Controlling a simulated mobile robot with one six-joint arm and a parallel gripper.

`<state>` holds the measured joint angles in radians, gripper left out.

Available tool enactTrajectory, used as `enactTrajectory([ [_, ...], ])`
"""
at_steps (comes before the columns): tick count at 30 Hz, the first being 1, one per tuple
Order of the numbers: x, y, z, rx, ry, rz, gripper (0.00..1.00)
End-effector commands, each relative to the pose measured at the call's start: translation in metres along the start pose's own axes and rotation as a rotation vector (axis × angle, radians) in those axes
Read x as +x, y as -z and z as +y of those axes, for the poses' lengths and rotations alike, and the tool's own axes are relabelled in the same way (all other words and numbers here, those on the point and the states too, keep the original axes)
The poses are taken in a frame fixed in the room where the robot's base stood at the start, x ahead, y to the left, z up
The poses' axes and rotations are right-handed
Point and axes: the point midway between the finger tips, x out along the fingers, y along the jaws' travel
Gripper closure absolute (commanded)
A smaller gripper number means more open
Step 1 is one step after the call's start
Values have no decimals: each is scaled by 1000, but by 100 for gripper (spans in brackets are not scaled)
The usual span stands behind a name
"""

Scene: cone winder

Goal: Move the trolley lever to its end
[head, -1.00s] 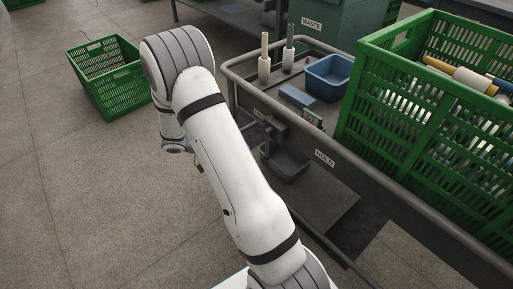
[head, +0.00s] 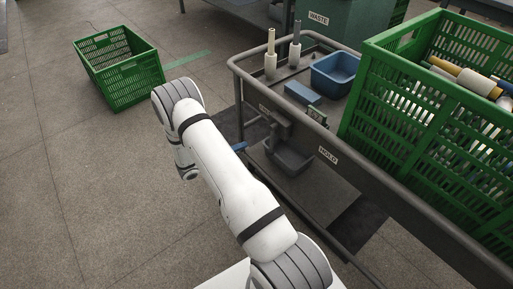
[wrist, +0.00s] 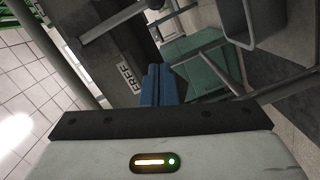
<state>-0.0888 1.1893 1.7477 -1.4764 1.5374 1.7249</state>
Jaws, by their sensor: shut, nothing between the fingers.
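The trolley (head: 385,193) is a dark grey tray cart on the right of the head view. A dark block (head: 276,124) sticks out of its near side, between a small label and the HOLD label (head: 328,155); it looks like the lever's mount or handle. In the wrist view a grey bar (wrist: 113,19) crosses the dark side panel beyond the FREE label (wrist: 130,77); I cannot tell if it is the lever. My gripper (wrist: 159,70) has its blue fingers shut and empty. Its tips (head: 240,146) show past my arm, left of the block and apparently apart from it.
A green crate (head: 395,108) with bobbins stands on the trolley, with a blue bin (head: 334,70) and two upright spindles beside it. Another green crate (head: 120,68) stands on open floor at left.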

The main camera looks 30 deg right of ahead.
Motion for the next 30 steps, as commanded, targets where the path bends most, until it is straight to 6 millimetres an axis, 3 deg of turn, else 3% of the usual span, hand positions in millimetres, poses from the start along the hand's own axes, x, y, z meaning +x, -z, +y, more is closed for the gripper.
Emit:
enactTrajectory([
  [5, 24, -1, -1, 1, -1, -5, 100],
  [16, 102, -2, -2, 1, -2, -6, 100],
  [21, 89, -27, -2, -3, 1, -2, 100],
  [30, 85, -39, 1, 0, -1, -3, 100],
])
